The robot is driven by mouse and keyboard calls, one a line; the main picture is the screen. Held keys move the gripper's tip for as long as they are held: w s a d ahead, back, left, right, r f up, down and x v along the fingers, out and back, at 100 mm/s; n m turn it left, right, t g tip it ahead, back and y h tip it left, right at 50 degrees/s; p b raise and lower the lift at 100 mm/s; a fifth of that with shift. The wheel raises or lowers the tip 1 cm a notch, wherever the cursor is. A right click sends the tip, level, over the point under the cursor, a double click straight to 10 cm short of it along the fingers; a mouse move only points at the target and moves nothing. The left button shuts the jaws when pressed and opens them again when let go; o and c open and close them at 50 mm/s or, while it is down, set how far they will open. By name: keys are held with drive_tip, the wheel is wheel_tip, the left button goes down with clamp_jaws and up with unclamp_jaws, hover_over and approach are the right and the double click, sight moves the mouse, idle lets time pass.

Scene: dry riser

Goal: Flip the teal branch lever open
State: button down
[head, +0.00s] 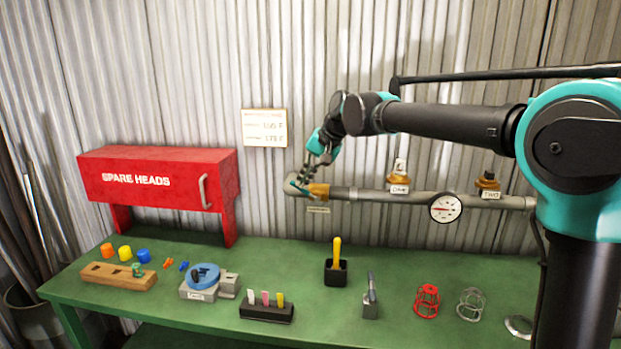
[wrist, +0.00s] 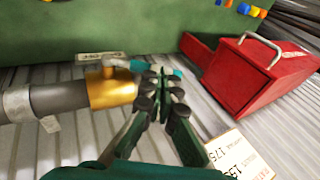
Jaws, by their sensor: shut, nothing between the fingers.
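The teal branch lever (head: 297,188) sits on a brass valve (head: 319,191) at the left end of the grey wall pipe (head: 375,195). In the wrist view the lever (wrist: 141,66) runs right from the stem of the brass valve (wrist: 110,90), and its tip shows beyond my fingertips. My gripper (head: 309,174) is shut and empty, right at the lever. In the wrist view its fingertips (wrist: 163,76) overlap the lever and hide its middle. I cannot tell whether they touch it.
A red spare heads box (head: 158,178) stands to the left. A pressure gauge (head: 445,207) and two brass sprinkler heads (head: 399,181) sit on the pipe to the right. Below, the green bench (head: 225,325) holds a wooden block (head: 118,276), a blue round part (head: 203,276) and wire cages (head: 427,300).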

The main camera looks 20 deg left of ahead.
drive_tip(key=h, duration=0.1)
drive_tip(key=a+f+h, duration=0.1)
drive_tip(key=h, duration=0.1)
drive_tip(key=a+f+t+h, duration=0.1)
drive_tip(key=shift+s+a+f+h, duration=0.15)
drive_tip(key=shift+s+a+h, duration=0.1)
drive_tip(key=shift+s+h, duration=0.05)
drive_tip(key=shift+a+f, duration=0.15)
drive_tip(key=shift+f, duration=0.3)
drive_tip(key=shift+r, duration=0.1)
drive_tip(key=w+a+r+v, duration=0.1)
drive_tip(key=w+a+v, duration=0.1)
drive_tip(key=v, duration=1.1)
hover_over(295, 186)
drive_tip(key=s, duration=0.3)
drive_tip(key=shift+w+d+f, duration=0.1)
